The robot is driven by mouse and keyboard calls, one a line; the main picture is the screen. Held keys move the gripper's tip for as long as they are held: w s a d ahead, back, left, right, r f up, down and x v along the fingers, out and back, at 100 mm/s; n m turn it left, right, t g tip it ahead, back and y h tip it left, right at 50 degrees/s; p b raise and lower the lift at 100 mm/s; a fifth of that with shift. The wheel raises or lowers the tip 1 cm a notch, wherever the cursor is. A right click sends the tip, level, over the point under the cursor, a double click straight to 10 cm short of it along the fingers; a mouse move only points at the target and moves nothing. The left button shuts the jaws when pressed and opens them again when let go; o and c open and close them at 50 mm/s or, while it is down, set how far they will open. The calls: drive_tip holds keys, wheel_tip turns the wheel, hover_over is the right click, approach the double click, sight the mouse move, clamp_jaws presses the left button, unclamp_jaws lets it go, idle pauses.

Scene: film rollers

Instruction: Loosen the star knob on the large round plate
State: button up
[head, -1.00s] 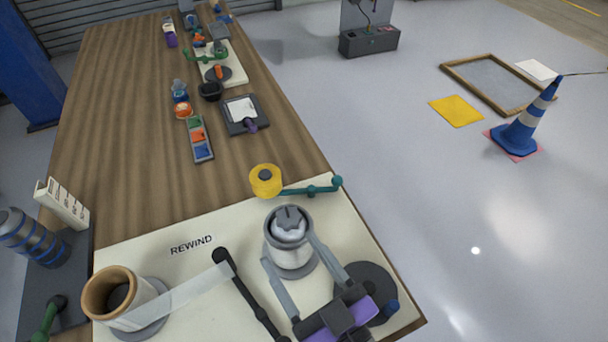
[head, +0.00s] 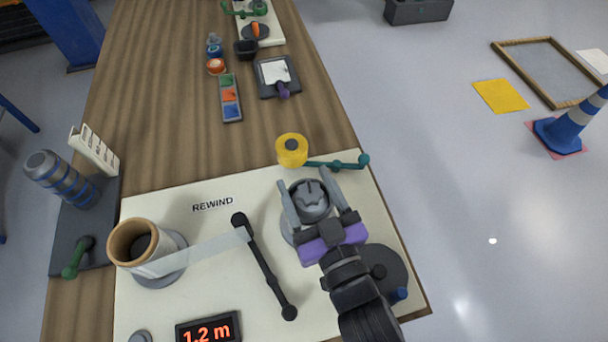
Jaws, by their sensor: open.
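A grey star knob (head: 312,196) sits on top of an upright roller on a round grey base plate (head: 287,230), at the right of the cream board. My gripper (head: 305,180) is open and reaches over this roller from the front. One finger lies on each side of the star knob in the picture; I cannot tell whether they touch it. The purple gripper body hides the front of the roller. A dark round plate (head: 393,258) with a small dark knob (head: 378,271) lies to the right, partly behind my arm.
A tan roll (head: 130,240) at left feeds a clear strip (head: 195,254) to a black bar (head: 265,270). A display reading 1.2 m (head: 208,329) is at the front.

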drive_tip(key=shift+w+a, duration=0.25)
drive_tip(key=shift+w, duration=0.35)
clamp_jaws()
